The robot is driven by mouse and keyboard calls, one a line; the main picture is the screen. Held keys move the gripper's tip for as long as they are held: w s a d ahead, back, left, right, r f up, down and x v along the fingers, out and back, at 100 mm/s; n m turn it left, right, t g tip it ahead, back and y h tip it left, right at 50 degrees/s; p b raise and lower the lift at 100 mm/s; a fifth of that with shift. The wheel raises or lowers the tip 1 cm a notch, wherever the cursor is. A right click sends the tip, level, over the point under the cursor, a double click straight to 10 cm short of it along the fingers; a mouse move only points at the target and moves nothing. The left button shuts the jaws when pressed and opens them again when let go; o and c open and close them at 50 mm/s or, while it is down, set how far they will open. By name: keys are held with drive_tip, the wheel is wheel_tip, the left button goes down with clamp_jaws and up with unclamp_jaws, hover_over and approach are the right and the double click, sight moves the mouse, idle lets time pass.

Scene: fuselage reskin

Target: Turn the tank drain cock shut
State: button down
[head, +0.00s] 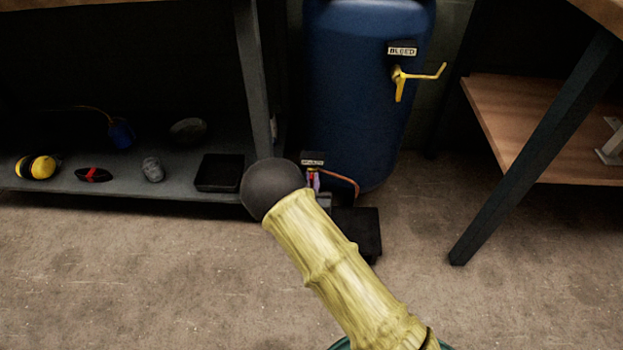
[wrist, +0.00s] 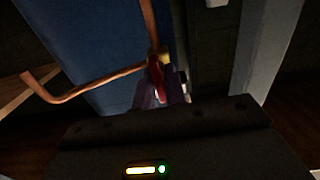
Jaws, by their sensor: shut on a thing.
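The blue tank (head: 365,90) stands upright at the back; its side also shows in the wrist view (wrist: 95,45). The drain cock is low on the tank, under a small label (head: 312,158), with a copper pipe (head: 343,180) beside it. Its red handle (wrist: 156,68) shows in the wrist view, below a brassy fitting. My gripper (wrist: 160,92) is shut on the red handle, with its dark fingers on either side. In the head view my arm's dark round joint hides most of the gripper, and the handle is only partly seen. The handle's exact angle is hard to tell.
A yellow lever valve (head: 402,80) under a BLEED label sits higher on the tank. A dark shelf (head: 130,182) with several small items stands at left. A black tray (head: 358,232) lies on the floor below the cock. A wooden-shelved bench (head: 540,125) is at right.

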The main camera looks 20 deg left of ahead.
drive_tip(key=shift+f, duration=0.1)
idle(0.3)
drive_tip(key=c, duration=1.5)
unclamp_jaws()
drive_tip(key=shift+s, duration=0.1)
drive_tip(key=p+v, duration=0.7)
drive_tip(key=v, duration=1)
drive_tip(key=shift+s+d, duration=0.15)
